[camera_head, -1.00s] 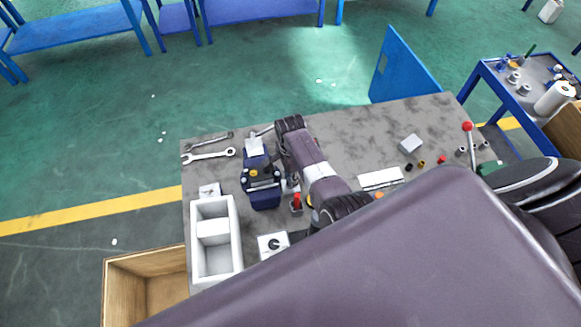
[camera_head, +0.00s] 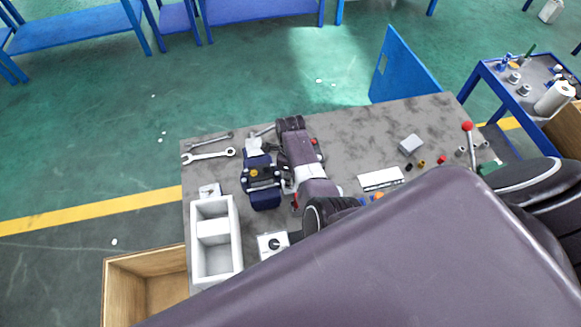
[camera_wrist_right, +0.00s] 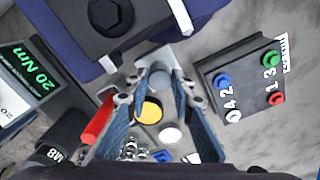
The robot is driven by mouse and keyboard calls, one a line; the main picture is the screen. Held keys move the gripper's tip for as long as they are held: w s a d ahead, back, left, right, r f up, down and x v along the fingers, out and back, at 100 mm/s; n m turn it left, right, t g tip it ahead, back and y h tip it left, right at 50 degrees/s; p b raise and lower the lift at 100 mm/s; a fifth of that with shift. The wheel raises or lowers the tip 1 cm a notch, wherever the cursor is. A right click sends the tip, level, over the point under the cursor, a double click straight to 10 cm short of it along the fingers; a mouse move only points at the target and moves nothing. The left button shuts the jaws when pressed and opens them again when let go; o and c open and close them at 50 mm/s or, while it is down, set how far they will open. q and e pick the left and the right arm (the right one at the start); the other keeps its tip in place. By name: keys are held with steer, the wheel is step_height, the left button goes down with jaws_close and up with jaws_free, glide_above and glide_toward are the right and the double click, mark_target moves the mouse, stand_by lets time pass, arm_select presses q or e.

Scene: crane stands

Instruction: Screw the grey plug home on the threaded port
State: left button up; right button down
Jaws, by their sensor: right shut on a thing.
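The grey plug (camera_wrist_right: 159,77) shows in the right wrist view as a round grey piece between my right fingertips. My right gripper (camera_wrist_right: 158,88) is shut on it, with one blue finger on each side. The gripper is beside the dark blue block (camera_wrist_right: 60,22), which carries a black hexagon-socket part on top. In the head view this block (camera_head: 264,196) stands left of my right arm, which hides most of the gripper (camera_head: 289,184). The threaded port is hidden, and I cannot tell how far the plug is seated. My left gripper is not in view.
A box with numbered coloured buttons (camera_wrist_right: 236,84) is close to the right finger. A red handle (camera_wrist_right: 97,121) is close to the left finger. A white divided tray (camera_head: 236,258) and two wrenches (camera_head: 208,154) lie left.

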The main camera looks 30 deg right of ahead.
steer(key=shift+m, duration=0.7)
